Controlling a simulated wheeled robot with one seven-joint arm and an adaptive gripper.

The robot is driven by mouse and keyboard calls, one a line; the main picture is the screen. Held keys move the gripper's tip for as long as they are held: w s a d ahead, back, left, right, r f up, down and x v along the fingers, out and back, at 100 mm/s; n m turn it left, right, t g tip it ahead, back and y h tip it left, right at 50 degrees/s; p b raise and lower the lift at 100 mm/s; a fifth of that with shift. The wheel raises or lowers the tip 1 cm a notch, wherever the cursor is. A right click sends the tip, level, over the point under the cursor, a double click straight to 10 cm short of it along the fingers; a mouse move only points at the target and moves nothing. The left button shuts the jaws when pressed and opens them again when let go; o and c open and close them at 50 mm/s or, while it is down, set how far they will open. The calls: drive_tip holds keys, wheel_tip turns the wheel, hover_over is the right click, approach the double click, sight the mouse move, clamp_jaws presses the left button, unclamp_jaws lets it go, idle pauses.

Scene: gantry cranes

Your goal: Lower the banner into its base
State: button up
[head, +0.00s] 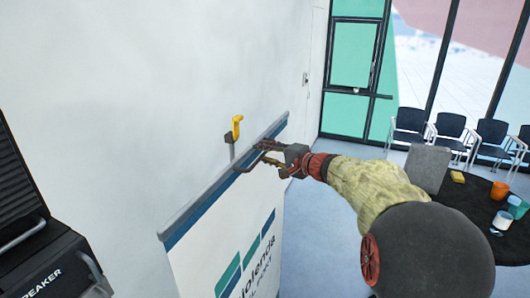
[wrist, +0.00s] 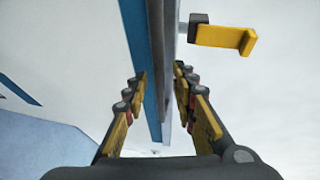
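The banner (head: 205,259) is a white sheet with green and blue stripes and lettering, standing raised beside the wall. Its top rail (head: 190,216), grey with a blue band below, runs diagonally up to the right. My gripper (head: 264,153) is at the rail's upper right part. In the wrist view the rail (wrist: 158,70) passes between the two spread fingers of my gripper (wrist: 160,78); I cannot tell whether they touch it. A yellow hook (head: 237,126) on a dark holder sits behind the rail, and it shows at upper right in the wrist view (wrist: 222,37). The base is hidden.
A black speaker (head: 42,250) stands at lower left, close to the banner. A dark round table (head: 470,200) with cups stands at right. Several chairs (head: 448,130) line the windows. The white wall (head: 140,90) is close behind the banner.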

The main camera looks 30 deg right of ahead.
drive_tip(key=shift+c, duration=0.2)
clamp_jaws()
idle(0.7)
